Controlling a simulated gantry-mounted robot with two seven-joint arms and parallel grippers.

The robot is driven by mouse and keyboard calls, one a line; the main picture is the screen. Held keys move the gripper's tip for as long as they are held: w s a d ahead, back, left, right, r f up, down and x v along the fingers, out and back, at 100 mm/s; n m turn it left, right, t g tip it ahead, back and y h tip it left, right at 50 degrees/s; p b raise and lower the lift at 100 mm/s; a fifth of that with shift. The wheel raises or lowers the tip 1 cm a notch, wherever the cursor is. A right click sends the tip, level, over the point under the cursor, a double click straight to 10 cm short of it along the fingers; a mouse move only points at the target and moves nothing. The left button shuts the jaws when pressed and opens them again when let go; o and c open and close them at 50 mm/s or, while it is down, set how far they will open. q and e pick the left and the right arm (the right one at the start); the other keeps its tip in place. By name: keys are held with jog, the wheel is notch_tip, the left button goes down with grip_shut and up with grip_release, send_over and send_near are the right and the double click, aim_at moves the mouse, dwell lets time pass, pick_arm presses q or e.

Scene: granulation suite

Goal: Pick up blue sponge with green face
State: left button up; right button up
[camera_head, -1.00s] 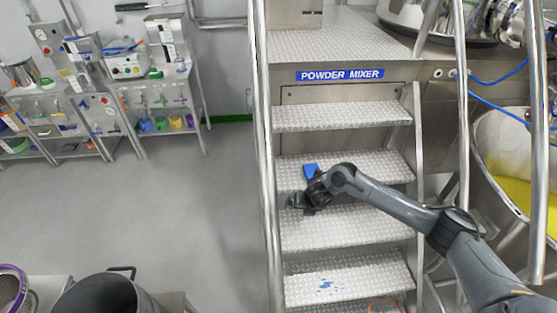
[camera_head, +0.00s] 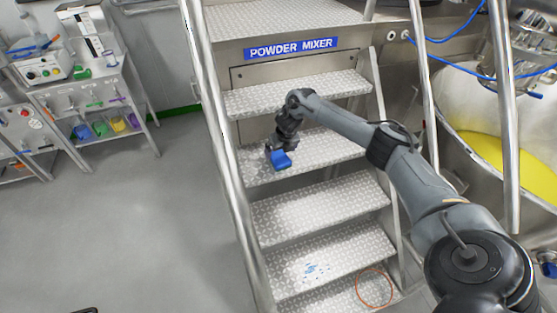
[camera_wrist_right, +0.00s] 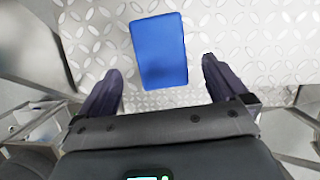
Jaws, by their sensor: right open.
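The blue sponge (camera_head: 281,160) lies on a metal tread of the stairs in the head view. In the right wrist view the sponge (camera_wrist_right: 158,51) shows as a blue block on the patterned tread; its green face is not visible. My right gripper (camera_head: 275,150) is just above and beside the sponge. In the right wrist view my gripper's two fingers (camera_wrist_right: 160,88) are spread apart, with the sponge lying between and ahead of their tips. Nothing is held. My left gripper is not in view.
The stairs (camera_head: 318,207) have metal side rails (camera_head: 222,130) on both sides. A lower tread has blue spots (camera_head: 316,269) and an orange ring (camera_head: 374,287). A large vessel with yellow contents (camera_head: 500,150) stands at right. Shelving (camera_head: 95,105) stands at left, with clear floor before it.

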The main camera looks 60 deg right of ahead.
aim_at(279, 157)
jog(key=shift+b+x, duration=0.6)
jog(key=shift+x, duration=1.9)
jog(key=shift+c, duration=0.5)
jog(key=c, duration=0.9)
